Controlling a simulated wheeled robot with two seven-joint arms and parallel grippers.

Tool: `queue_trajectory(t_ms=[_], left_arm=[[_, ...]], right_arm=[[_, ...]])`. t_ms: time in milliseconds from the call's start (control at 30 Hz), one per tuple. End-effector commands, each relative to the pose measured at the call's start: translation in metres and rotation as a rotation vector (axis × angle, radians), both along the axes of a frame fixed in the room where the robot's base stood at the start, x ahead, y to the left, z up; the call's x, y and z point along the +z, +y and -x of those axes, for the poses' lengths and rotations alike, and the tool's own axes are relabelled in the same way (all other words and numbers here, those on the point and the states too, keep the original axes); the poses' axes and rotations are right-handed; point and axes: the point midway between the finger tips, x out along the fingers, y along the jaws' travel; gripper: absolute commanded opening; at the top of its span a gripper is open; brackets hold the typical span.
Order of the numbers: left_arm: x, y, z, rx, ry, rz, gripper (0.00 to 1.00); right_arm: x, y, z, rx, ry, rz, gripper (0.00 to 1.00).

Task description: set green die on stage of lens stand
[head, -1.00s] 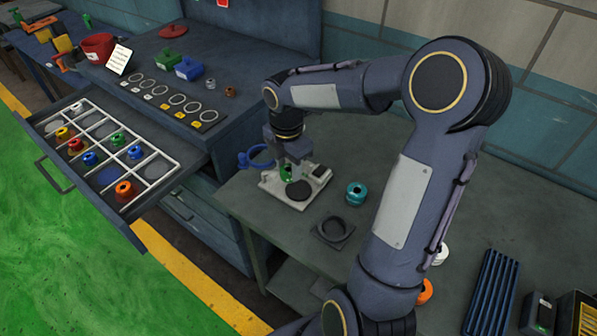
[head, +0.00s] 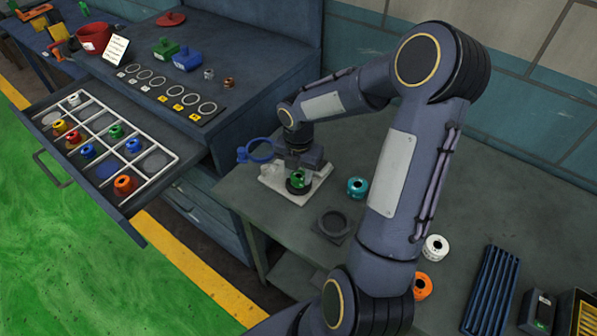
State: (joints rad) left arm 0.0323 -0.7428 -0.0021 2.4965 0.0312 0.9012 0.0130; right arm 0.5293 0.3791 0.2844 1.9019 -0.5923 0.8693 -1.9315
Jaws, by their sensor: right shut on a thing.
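The green die (head: 298,179) is held in my right gripper (head: 299,174), which is shut on it. It is over the dark round stage (head: 293,189) of the lens stand (head: 275,181); I cannot tell whether it touches the stage. The lens stand has a pale base and a blue ring lens (head: 261,150) at its left. The gripper and die hide part of the stage. My left gripper is not in view.
A teal die (head: 357,187) and a dark square holder (head: 333,223) lie on the table near the stand. White (head: 436,247) and orange (head: 422,286) dies are right of my arm. An open drawer (head: 157,184) with several coloured dies is at left.

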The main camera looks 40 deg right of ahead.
Motion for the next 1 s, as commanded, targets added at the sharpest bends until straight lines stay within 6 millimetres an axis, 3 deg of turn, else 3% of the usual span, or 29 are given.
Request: queue_trajectory(t_ms=[400,433,567,833,1000], left_arm=[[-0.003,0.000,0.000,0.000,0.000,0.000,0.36],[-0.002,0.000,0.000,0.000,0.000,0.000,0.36],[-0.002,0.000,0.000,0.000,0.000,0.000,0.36],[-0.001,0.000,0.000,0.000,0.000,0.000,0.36],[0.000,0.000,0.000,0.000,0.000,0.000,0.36]], right_arm=[[-0.007,0.000,0.000,0.000,-0.001,0.000,0.07],[-0.006,0.000,0.000,0.000,0.000,0.001,0.42],[-0.006,0.000,0.000,0.000,0.000,0.001,0.59],[-0.005,0.000,0.000,-0.001,0.000,0.001,0.60],[0.008,-0.001,-0.001,-0.003,-0.005,0.002,0.60]])
